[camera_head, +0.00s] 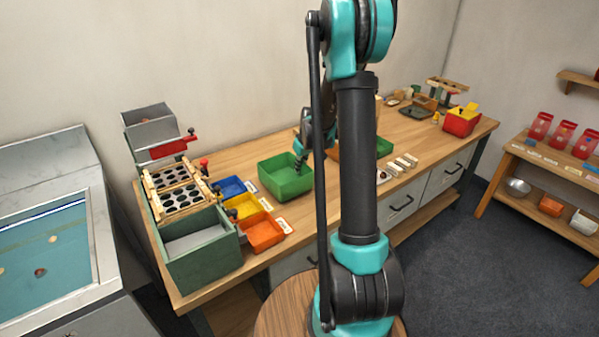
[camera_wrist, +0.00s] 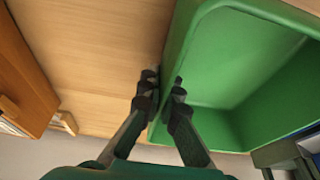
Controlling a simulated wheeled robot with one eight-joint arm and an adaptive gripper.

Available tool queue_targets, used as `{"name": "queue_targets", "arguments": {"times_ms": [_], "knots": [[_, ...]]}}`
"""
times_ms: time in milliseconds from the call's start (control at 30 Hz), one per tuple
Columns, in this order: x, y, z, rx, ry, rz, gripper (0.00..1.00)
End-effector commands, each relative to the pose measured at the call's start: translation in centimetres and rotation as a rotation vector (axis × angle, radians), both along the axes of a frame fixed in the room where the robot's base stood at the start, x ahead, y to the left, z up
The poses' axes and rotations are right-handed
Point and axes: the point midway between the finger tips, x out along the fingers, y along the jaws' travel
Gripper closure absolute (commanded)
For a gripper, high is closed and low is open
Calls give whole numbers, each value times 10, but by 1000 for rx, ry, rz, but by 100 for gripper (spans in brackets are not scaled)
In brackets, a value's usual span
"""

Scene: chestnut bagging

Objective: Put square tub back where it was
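A square green tub (camera_head: 285,180) is on the wooden bench, left of my arm, beside the small coloured bins. It looks upright and empty. My gripper (camera_head: 301,163) is at the tub's right-hand far wall in the head view. In the wrist view the green tub (camera_wrist: 245,60) fills the right side, and my gripper (camera_wrist: 163,88) has one finger on each side of its wall, closed on it. Whether the tub's base touches the bench cannot be told. A second green container (camera_head: 384,147) shows partly behind my arm.
Blue (camera_head: 231,187), yellow (camera_head: 243,206) and orange (camera_head: 262,232) bins stand left of the tub, with labels near them. A green sorting box (camera_head: 205,258) with a holed tray is further left. Small blocks (camera_head: 403,163) lie right of my arm. The bench (camera_head: 300,212) is bare before the tub.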

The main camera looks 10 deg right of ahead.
Motion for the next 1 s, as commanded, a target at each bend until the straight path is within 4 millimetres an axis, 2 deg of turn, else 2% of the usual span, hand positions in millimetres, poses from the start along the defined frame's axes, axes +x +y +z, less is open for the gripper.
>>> {"name": "queue_targets", "arguments": {"times_ms": [133,500,700,1000], "knots": [[1,0,-18,0,0,0,100],[0,0,-22,0,0,0,100],[0,0,-21,0,0,0,74],[0,0,-20,0,0,0,74]]}}
